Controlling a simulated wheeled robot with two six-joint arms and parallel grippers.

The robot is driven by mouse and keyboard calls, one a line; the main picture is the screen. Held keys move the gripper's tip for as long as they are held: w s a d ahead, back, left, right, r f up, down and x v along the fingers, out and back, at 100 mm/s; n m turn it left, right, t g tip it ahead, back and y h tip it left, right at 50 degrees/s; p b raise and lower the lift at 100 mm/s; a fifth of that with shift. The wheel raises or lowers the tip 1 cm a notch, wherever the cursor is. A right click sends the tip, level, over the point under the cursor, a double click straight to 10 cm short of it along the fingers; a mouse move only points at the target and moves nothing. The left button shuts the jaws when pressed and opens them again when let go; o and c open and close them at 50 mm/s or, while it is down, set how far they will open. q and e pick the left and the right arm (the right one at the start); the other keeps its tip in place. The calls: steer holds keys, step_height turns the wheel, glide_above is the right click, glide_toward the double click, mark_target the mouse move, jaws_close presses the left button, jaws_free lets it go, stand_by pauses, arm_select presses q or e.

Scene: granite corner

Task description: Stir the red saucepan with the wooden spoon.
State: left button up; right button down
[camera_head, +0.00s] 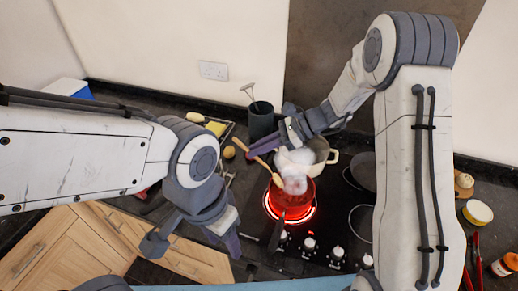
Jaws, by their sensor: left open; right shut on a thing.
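The red saucepan (292,203) stands on a glowing red hob ring, with its dark handle toward the front. White steam partly hides its inside. My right gripper (260,148) is shut on the wooden spoon (264,164), above and behind the saucepan to the left. The spoon slants down to the right, its head at the saucepan's back left rim. I cannot tell whether the head is inside the pan. My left gripper (231,243) is open and empty, low at the front left of the saucepan and apart from it.
A cream pot (322,156) stands just behind the saucepan, and a dark pan (363,171) is to its right. A dark utensil holder (261,120) stands at the back. Hob knobs (310,243) line the front. Jars and red-handled tools lie at the far right.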

steer(key=shift+r+p, duration=1.75)
steer(key=shift+r, duration=0.7)
steer(key=shift+f, duration=0.1)
